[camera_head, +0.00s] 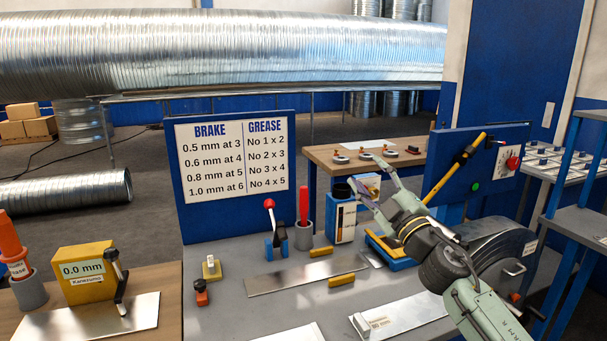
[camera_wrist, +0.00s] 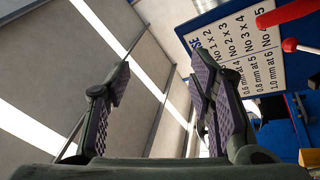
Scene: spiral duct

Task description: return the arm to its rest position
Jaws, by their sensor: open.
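My arm reaches in from the lower right in the head view. My gripper (camera_head: 363,169) is raised over the right part of the grey bench (camera_head: 225,302), with its two pale green fingers spread and pointing up and left. In the wrist view my gripper (camera_wrist: 158,66) shows two purple-padded fingers wide apart with nothing between them. That view looks up at the wall and ceiling, with the sign (camera_wrist: 240,60) tilted at the right. My gripper hides part of the bench's back right.
The BRAKE/GREASE sign (camera_head: 235,160) stands behind the bench. A red-knobbed lever (camera_head: 270,205), a blue-white box (camera_head: 342,220), metal sheets (camera_head: 305,274) and yellow blocks (camera_head: 342,279) are on or near the bench. A blue panel (camera_head: 475,150) and shelf rack (camera_head: 575,215) stand right.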

